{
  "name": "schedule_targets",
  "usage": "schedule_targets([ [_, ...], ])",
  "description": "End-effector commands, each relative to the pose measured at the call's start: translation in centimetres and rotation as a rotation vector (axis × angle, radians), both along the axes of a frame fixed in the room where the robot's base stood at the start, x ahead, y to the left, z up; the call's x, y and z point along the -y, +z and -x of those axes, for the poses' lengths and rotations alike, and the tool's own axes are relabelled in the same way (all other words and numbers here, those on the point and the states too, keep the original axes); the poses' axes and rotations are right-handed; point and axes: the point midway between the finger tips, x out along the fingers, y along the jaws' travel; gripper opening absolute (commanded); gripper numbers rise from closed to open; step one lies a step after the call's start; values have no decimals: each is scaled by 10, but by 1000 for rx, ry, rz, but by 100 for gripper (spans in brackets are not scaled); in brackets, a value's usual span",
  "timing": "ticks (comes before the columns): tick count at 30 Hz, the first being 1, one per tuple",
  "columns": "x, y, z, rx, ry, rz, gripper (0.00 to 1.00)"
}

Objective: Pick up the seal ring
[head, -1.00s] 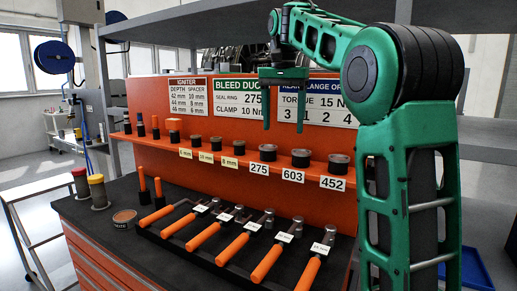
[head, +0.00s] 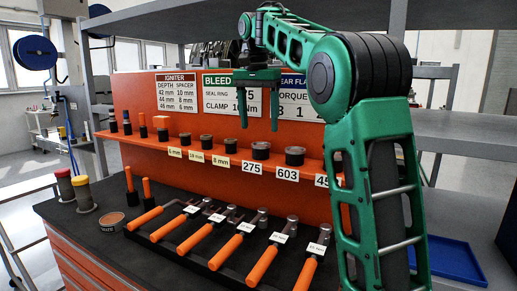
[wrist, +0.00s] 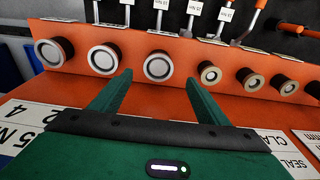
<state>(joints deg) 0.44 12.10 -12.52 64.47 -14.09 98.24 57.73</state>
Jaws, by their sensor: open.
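The seal rings are dark round pieces with pale ring-shaped tops on the orange shelf. The seal ring labelled 275 (head: 261,150) is the leftmost of three large ones; in the wrist view it also shows (wrist: 162,64), just beyond my fingertips. Beside it are ring 603 (head: 295,155) and ring 452 (wrist: 54,50), the latter mostly hidden by my arm in the head view. My gripper (head: 259,114) points down above the shelf, over ring 275. In the wrist view my gripper (wrist: 158,79) is open with nothing between its fingers.
Several smaller spacers (head: 208,143) stand left on the orange shelf (head: 225,158). Orange-handled tools (head: 228,248) lie in a rack below. The orange back panel (head: 140,90) with signs is behind my gripper. A grey shelf runs overhead. A blue tray (head: 455,260) is at right.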

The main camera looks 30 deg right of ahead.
Motion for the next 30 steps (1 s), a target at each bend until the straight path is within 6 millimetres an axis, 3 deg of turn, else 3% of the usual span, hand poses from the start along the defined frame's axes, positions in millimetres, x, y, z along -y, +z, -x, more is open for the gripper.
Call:
schedule_targets([
  [10, 5, -43, -1, -3, 2, 0, 69],
  [20, 6, -50, -2, -1, 0, -1, 69],
  [27, 6, -50, -2, -1, 0, -1, 20],
  [30, 6, -49, -2, -1, 0, -1, 20],
])
